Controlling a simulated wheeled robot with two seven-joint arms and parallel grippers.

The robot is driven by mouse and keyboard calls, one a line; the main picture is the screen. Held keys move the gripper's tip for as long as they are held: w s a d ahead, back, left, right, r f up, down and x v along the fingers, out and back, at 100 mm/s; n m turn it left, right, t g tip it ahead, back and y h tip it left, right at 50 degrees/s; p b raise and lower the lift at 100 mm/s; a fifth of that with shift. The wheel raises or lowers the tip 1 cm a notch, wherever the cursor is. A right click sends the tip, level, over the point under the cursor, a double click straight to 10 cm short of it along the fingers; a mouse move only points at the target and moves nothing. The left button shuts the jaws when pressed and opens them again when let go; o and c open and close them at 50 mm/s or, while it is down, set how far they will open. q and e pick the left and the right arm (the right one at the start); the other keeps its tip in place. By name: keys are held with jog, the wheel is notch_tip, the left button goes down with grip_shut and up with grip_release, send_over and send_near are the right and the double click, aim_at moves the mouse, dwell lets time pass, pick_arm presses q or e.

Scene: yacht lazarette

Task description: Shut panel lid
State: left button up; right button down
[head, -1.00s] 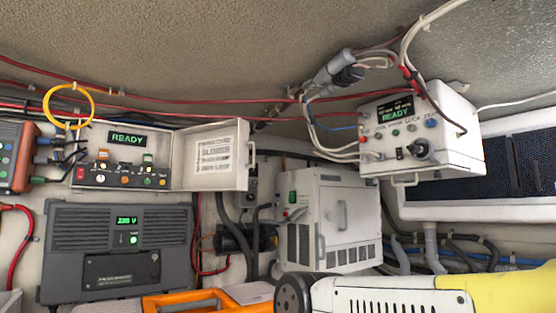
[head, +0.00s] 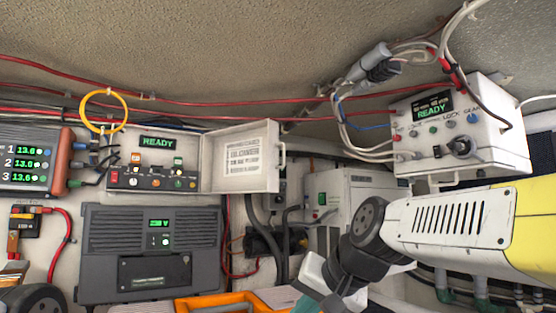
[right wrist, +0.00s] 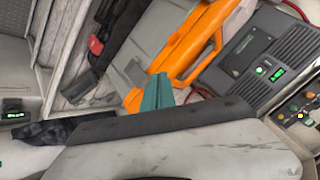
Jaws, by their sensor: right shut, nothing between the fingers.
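The control panel (head: 150,180) with a green READY display is on the wall at the left of the head view. Its white lid (head: 262,172) stands open, swung out to the right, with printed text on its inner face and a handle on its free edge. Part of the panel shows at the right edge of the right wrist view (right wrist: 312,102); the lid is not clear there. My right gripper, with teal fingers (right wrist: 157,92), is shut and empty. It is low in the head view, below the lid and apart from it, partly cut off. My left gripper is out of view.
A grey 230 V unit (head: 150,275) is below the panel. An orange case (head: 205,303) lies low in front. A white READY box (head: 475,150) hangs at the right with cables. A white cabinet (head: 340,190) stands behind my right arm. Red cables run above the lid.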

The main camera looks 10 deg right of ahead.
jog(key=w+d+r+m+t, duration=0.3)
jog(key=w+r+m, duration=0.15)
jog(key=r, duration=0.65)
jog(key=w+d+r+m+t+y, duration=0.1)
jog(key=w+d+r+m+t, duration=0.4)
jog(key=r, duration=0.6)
jog(key=w+d+r+m, duration=0.2)
jog(key=w+r, duration=0.4)
jog(key=r, duration=0.5)
jog(key=x, duration=0.9)
jog(key=shift+s+a+n, duration=0.15)
jog(key=shift+s+a, duration=0.3)
jog(key=shift+a, duration=0.4)
jog(key=shift+s+a+n, duration=0.1)
jog(key=shift+s+a, duration=0.35)
jog(key=shift+a, duration=0.4)
